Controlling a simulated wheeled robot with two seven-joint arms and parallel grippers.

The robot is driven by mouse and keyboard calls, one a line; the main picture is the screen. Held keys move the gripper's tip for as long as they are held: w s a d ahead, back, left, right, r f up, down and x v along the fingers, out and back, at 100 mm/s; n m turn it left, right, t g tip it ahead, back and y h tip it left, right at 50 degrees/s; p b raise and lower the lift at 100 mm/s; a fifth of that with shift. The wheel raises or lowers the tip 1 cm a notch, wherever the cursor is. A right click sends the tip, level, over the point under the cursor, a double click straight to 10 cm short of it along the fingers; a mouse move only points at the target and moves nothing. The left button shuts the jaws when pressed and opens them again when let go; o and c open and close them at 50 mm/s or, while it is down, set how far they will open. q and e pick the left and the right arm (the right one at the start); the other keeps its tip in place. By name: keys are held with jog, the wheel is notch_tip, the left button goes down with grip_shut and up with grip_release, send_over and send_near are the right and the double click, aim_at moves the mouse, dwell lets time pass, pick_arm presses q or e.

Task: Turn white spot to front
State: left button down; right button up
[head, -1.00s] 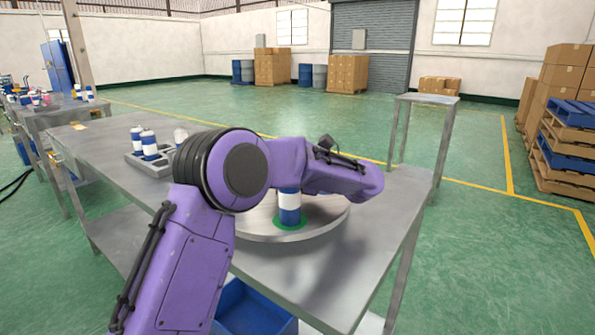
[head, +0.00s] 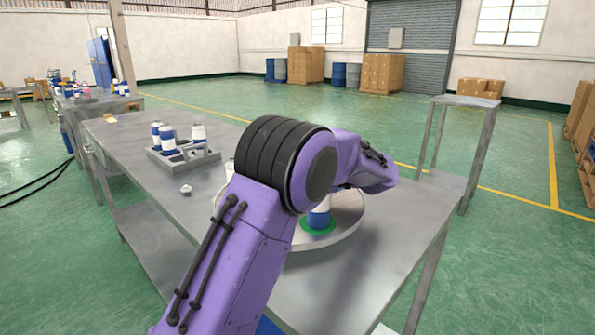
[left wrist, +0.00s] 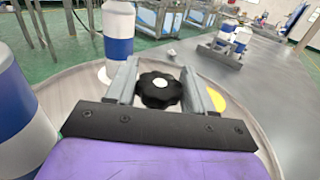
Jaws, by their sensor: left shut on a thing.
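The round grey turntable (head: 352,228) lies on the metal table, partly hidden by my purple left arm. A blue-and-white can (head: 318,218) stands upright on a green spot (head: 317,231) on it. In the left wrist view, my left gripper (left wrist: 160,85) is shut on a black lobed knob (left wrist: 158,97) with a white centre, above the turntable (left wrist: 75,85). A blue-and-white can (left wrist: 118,35) stands beyond it and another (left wrist: 18,110) is close at left. A yellow spot (left wrist: 216,100) lies right of the fingers. My right gripper is out of view.
A grey tray (head: 185,160) with several cans stands on the table (head: 125,150) left of the turntable. A small white piece (head: 186,190) lies near it. The table's right part (head: 400,215) is clear. A smaller metal stand (head: 465,100) is behind at right.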

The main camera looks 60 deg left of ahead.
pick_arm(q)
jog(key=shift+r, duration=0.1)
dwell(0.6)
jog(key=c, duration=0.5)
grip_release()
send_over(336, 198)
jog(key=shift+p, duration=0.45)
